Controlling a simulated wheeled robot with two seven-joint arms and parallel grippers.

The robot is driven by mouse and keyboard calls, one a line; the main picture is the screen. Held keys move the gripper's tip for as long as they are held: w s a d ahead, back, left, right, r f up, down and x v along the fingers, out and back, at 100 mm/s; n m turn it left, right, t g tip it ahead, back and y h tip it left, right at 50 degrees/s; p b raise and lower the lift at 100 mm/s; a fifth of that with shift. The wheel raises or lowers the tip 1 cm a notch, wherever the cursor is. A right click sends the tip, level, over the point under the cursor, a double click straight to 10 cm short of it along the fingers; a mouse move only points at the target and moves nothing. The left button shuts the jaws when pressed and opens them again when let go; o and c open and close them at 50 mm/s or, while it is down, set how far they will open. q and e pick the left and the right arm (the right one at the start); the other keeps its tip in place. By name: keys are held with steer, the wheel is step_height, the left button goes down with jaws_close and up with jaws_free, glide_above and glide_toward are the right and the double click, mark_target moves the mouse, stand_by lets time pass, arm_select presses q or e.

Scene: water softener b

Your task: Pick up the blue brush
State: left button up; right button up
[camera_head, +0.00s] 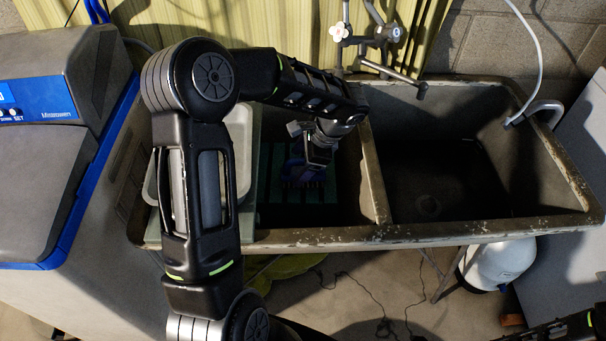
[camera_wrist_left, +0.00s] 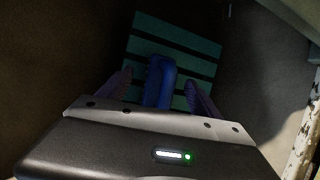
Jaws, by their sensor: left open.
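The blue brush (camera_wrist_left: 160,80) lies on a green slatted rack in the left sink basin. In the left wrist view it runs between the two fingers of my left gripper (camera_wrist_left: 160,88), which is open, one finger on each side with gaps. In the head view my left gripper (camera_head: 302,170) reaches down into the left basin, and the brush shows only as a dark blue patch (camera_head: 293,172) beside it, partly hidden by the gripper and in shadow. Whether the fingers touch the brush cannot be told. My right gripper is not in view; only part of that arm shows at the bottom right.
The green slatted rack (camera_wrist_left: 190,50) lies at the basin bottom. The stone double sink has a divider (camera_head: 376,190) to the right of my gripper and a front rim (camera_head: 330,238). A faucet (camera_head: 385,38) stands behind. A pale tray (camera_head: 152,180) is at left. The right basin (camera_head: 440,170) looks empty.

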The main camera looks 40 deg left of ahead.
mark_target(294, 173)
arm_select(q)
steer(key=x, duration=0.4)
steer(key=shift+w+a+f, duration=0.1)
steer(key=shift+a+f, duration=0.05)
steer(key=shift+f, duration=0.2)
steer(key=shift+c, duration=0.3)
steer(key=c, duration=1.5)
